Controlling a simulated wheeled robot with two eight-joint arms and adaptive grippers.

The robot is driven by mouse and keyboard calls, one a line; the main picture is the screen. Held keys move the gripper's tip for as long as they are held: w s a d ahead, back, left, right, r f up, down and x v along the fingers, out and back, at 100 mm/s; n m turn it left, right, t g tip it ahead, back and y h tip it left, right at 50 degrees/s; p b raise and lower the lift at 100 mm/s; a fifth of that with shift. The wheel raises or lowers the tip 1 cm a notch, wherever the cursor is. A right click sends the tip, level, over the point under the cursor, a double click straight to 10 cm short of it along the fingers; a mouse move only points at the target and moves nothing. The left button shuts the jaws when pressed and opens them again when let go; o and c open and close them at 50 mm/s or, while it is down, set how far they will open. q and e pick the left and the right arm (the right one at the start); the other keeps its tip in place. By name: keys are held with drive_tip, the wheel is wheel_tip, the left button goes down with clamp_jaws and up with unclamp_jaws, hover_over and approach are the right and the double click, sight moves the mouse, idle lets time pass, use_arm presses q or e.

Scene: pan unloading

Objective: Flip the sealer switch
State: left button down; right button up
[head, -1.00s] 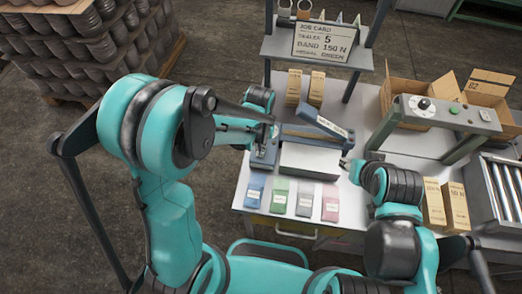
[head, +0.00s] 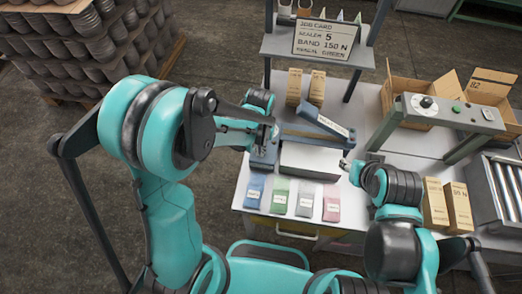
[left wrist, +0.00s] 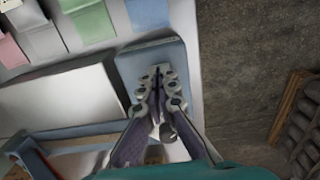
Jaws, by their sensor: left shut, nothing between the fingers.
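The sealer (head: 310,158) stands on the bench, with a pale front block and a blue-grey lid (head: 322,122) tilted up. A blue-grey box (head: 260,160) is at its left end; its top also shows in the left wrist view (left wrist: 135,68). My left gripper (head: 266,142) is over this box. In the left wrist view the left fingers (left wrist: 157,75) are shut together over the box top, with nothing between them. The switch cannot be made out; the fingers cover part of the box. My right gripper (head: 346,163) is at the sealer's right end, too small to read.
Blue (head: 255,190), green (head: 280,196), grey (head: 305,199) and pink (head: 331,203) packets lie along the front edge. A job card (head: 323,41) hangs on the rack behind. A grey frame with a dial (head: 426,103) and cartons (head: 435,202) stand at right.

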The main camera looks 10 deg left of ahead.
use_arm(q)
drive_tip(key=shift+f, duration=0.3)
drive_tip(key=shift+r+p, duration=2.25)
drive_tip(key=shift+r, duration=1.35)
drive_tip(key=shift+f, duration=0.1)
